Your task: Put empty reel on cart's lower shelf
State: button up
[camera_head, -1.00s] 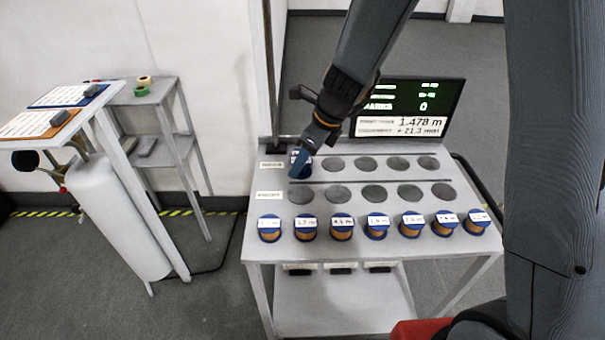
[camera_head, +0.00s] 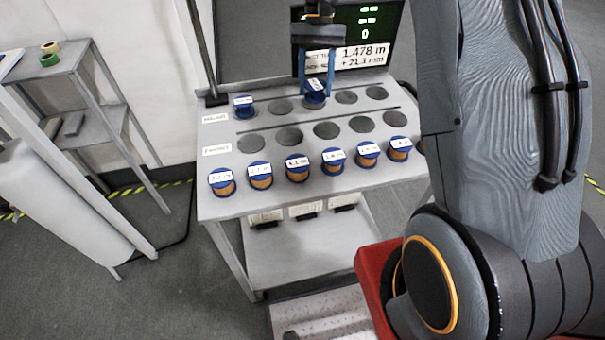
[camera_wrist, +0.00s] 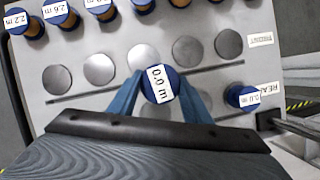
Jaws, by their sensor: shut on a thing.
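My gripper (camera_head: 316,88) is shut on a blue reel (camera_wrist: 160,86), whose white label reads 0.0 m in the wrist view. In the head view the reel is over the back row of dark discs on the cart's top (camera_head: 222,200); its exact height is unclear. A second blue reel (camera_head: 244,107) stands at the left end of that row, to the right of the held one in the wrist view (camera_wrist: 240,97). The cart's lower shelf (camera_head: 295,254) has a bare stretch in front of several labelled dark items (camera_head: 304,212).
Several copper-wound reels (camera_head: 297,170) line the cart's front edge. A display screen (camera_head: 365,35) stands behind the cart and a thin post (camera_head: 203,50) rises at its back left corner. A grey side rack (camera_head: 70,90) stands at left. A red object (camera_head: 375,275) is at the cart's front right.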

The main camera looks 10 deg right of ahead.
aim_at(296, 262)
jog(key=z, duration=2.3)
jog(key=k, duration=2.3)
jog(key=u, duration=0.6)
